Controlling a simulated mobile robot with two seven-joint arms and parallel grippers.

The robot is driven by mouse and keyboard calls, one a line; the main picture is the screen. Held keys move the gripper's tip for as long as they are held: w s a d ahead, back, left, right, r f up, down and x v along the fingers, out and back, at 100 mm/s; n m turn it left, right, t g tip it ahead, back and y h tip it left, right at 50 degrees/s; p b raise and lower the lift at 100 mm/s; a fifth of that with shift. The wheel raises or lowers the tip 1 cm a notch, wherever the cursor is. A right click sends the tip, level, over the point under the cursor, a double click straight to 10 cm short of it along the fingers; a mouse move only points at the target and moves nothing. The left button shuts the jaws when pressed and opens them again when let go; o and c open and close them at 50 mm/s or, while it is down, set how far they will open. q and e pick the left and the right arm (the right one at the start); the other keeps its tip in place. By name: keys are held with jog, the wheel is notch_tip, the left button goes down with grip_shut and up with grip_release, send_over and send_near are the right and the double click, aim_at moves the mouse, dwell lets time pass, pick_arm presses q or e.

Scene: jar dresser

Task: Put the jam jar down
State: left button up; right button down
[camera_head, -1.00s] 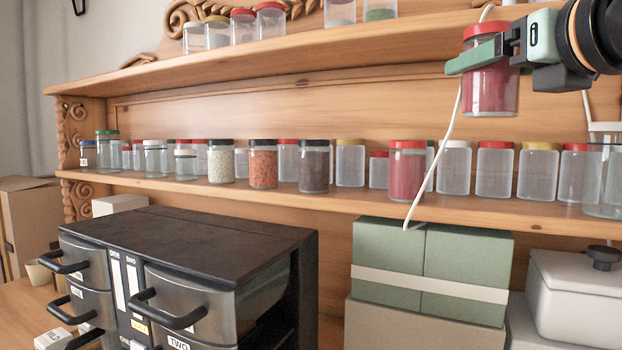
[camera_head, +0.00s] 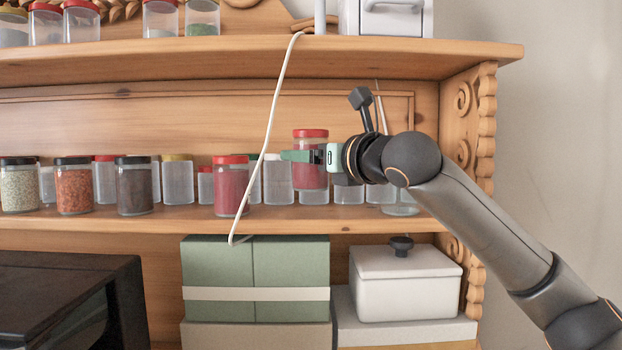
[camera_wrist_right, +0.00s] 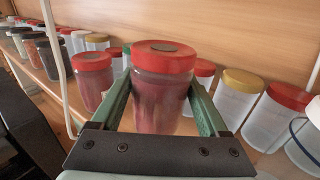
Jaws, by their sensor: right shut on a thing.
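The jam jar (camera_head: 310,175), dark red with a red lid, is upright in my right gripper (camera_head: 302,157), in front of the middle shelf. Its base looks a little above the shelf board. In the right wrist view the jar (camera_wrist_right: 161,100) sits between the two green fingers (camera_wrist_right: 160,88), which are shut on it. A similar red jar with a red lid (camera_head: 231,190) stands on the shelf to its left. My left gripper is not in view.
The middle shelf (camera_head: 330,222) holds a row of jars, including clear ones behind the held jar. A white cable (camera_head: 266,150) hangs in front of the shelf, left of my gripper. Green boxes (camera_head: 255,265) and a white lidded box (camera_head: 405,283) stand below.

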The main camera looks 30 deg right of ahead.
aim_at(311, 178)
jog(key=f, duration=0.3)
jog(key=shift+w+d+f, duration=0.25)
jog(key=shift+w+d, duration=0.05)
jog(key=shift+w, duration=0.05)
jog(key=shift+f, duration=0.15)
jog(key=shift+a, duration=0.1)
jog(key=shift+f, duration=0.2)
grip_release()
jog(key=shift+r, duration=0.1)
jog(key=s+d+b, duration=0.1)
jog(key=s+b, duration=0.1)
jog(key=s, duration=1)
jog(key=shift+d, duration=0.2)
